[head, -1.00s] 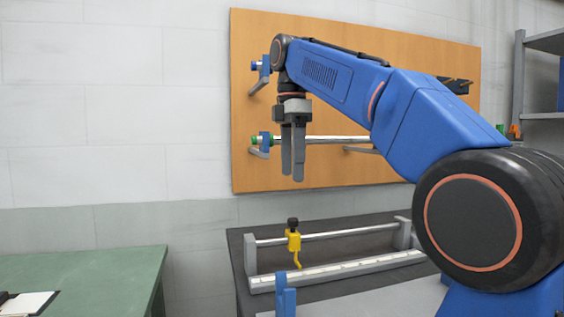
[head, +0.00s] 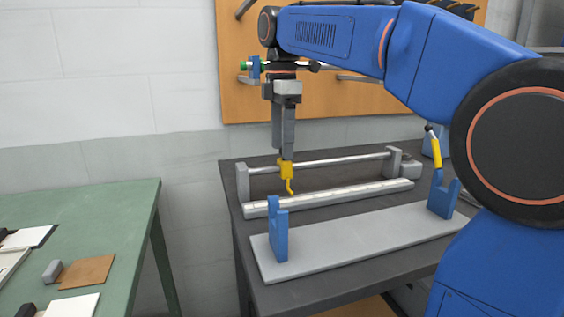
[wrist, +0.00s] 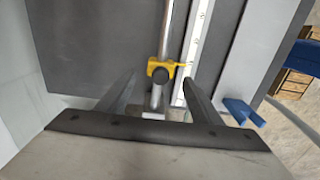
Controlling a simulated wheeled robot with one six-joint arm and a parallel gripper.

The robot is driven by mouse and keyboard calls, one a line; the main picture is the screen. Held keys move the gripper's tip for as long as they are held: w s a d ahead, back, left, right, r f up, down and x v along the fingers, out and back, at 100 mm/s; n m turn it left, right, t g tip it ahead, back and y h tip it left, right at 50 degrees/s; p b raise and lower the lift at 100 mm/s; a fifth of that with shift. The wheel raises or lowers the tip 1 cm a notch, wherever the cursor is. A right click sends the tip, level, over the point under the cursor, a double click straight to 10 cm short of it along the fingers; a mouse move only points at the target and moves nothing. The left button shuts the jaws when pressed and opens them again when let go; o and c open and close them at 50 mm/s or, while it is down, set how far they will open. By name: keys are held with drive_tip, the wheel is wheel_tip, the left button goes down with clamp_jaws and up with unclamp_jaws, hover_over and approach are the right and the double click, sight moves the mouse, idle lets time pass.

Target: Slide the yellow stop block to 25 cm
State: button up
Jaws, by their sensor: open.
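The yellow stop block (head: 287,171) sits on a metal rod (head: 335,160), near the rod's left end. Its thin pointer hangs towards the pale scale strip (head: 345,193); the scale marks are too small to read. My gripper (head: 285,152) points straight down just over the block, and its fingers hide the block's dark knob in the head view. In the wrist view my open gripper (wrist: 160,78) has one finger on each side of the dark knob (wrist: 160,75), with the yellow block (wrist: 172,65) just beyond. I cannot tell whether the fingers touch it.
Blue uprights (head: 278,232) stand on a grey plate (head: 345,238) in front of the rail. A yellow-handled tool (head: 436,150) leans at the right. A green table (head: 90,205) is at left, with a gap between. A wooden tool board (head: 340,100) is behind.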

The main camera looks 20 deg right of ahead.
sight(282, 161)
drive_tip(key=shift+f, duration=2.7)
drive_tip(key=c, duration=1.2)
drive_tip(key=shift+d+r, duration=0.1)
drive_tip(key=shift+d, duration=6.05)
drive_tip(key=shift+d, duration=1.6)
drive_tip(key=o, duration=1.2)
